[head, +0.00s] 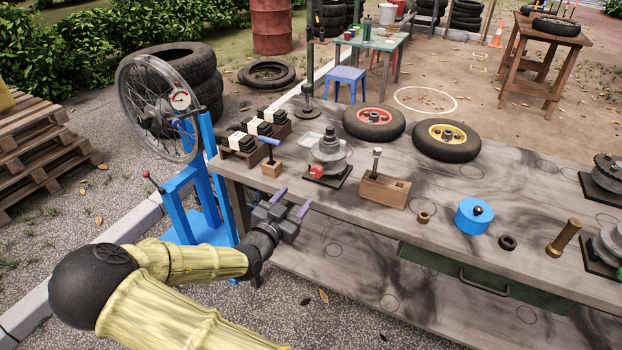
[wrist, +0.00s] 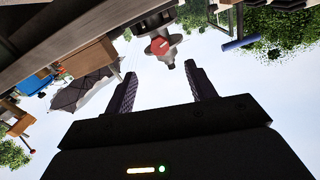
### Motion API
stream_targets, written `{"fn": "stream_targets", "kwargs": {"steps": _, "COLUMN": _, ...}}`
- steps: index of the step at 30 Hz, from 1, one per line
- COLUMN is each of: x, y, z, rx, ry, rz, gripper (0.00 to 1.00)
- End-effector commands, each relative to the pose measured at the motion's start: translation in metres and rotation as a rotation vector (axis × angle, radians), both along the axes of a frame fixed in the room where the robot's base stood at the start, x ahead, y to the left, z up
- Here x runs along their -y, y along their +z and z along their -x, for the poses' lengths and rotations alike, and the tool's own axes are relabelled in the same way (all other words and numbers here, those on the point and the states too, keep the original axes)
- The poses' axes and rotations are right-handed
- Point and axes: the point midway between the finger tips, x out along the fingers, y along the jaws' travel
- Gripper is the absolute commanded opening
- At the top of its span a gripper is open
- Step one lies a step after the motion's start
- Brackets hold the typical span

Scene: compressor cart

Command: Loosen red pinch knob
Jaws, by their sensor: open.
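The red pinch knob (head: 316,172) sits low on the front of a grey stacked metal fixture (head: 329,148) on a dark base plate near the bench's front edge. In the wrist view the red knob (wrist: 160,46) faces me, above and between my fingertips, with the fixture's metal post (wrist: 171,63) showing near it. My gripper (head: 292,200) is open and empty, in front of the bench edge, below and left of the knob in the head view. Its two dark fingers (wrist: 161,68) are spread apart in the wrist view. They appear clear of the knob.
The wooden bench (head: 440,215) spreads right. A small block with a blue-handled tool (head: 271,168) is left of the knob. A blue wheel stand (head: 200,190) is beside the bench.

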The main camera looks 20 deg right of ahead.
Motion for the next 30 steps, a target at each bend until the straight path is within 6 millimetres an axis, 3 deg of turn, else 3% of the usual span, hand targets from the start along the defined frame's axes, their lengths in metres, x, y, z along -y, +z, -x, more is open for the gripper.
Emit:
{"fn": "stream_targets", "kwargs": {"steps": 16, "x": 0.071, "y": -0.001, "z": -0.059, "rx": 0.000, "ry": 0.005, "rz": 0.001, "gripper": 0.55}}
{"fn": "stream_targets", "kwargs": {"steps": 29, "x": 0.084, "y": 0.000, "z": -0.067, "rx": -0.001, "ry": 0.004, "rz": 0.000, "gripper": 0.55}}
{"fn": "stream_targets", "kwargs": {"steps": 30, "x": 0.084, "y": 0.000, "z": -0.067, "rx": -0.001, "ry": 0.004, "rz": 0.000, "gripper": 0.52}}
